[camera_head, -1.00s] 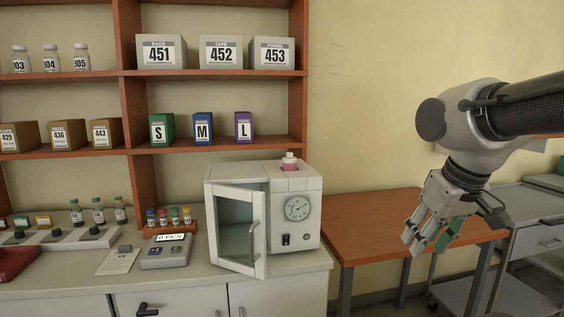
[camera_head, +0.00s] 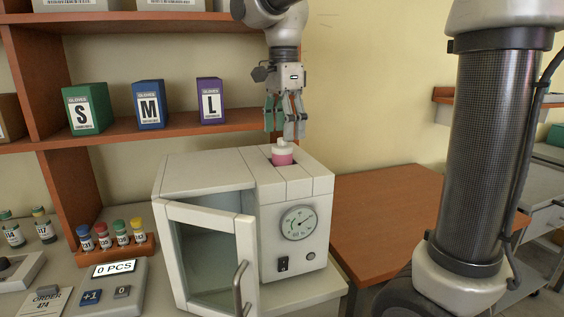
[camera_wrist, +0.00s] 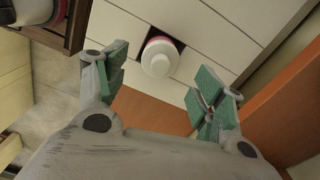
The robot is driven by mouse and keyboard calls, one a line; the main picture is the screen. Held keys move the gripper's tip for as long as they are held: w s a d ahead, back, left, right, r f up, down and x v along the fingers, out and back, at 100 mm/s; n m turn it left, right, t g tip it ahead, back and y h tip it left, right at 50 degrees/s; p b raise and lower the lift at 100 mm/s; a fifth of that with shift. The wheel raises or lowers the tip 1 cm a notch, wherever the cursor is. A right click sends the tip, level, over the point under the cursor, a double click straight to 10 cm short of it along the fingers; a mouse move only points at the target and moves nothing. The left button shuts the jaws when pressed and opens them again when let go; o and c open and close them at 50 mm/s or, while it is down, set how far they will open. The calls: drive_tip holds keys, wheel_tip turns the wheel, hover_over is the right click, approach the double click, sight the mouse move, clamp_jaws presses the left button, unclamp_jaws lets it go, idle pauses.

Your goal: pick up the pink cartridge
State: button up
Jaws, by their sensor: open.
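The pink cartridge (camera_head: 283,157) sits upright in a square opening in the top of the white incubator (camera_head: 292,187). It has a white cap, and its lower part is hidden in the opening. My gripper (camera_head: 285,134) points down just above the cartridge in the head view, fingers apart and empty. In the wrist view the cartridge (camera_wrist: 159,57) shows from above, ahead of and between the green-padded fingers (camera_wrist: 160,88). I see no contact with it.
The incubator door (camera_head: 208,262) stands open at the front left. A shelf (camera_head: 180,133) with glove boxes is behind. A rack of small vials (camera_head: 126,246) and a counter device (camera_head: 107,285) are left. An orange-brown table (camera_head: 385,205) on the right is clear.

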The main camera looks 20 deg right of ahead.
sight(282, 146)
drive_tip(key=f, duration=0.5)
drive_tip(key=shift+a+f, duration=0.25)
drive_tip(key=shift+f, duration=0.1)
drive_tip(key=shift+c, duration=0.4)
drive_tip(key=c, duration=1.1)
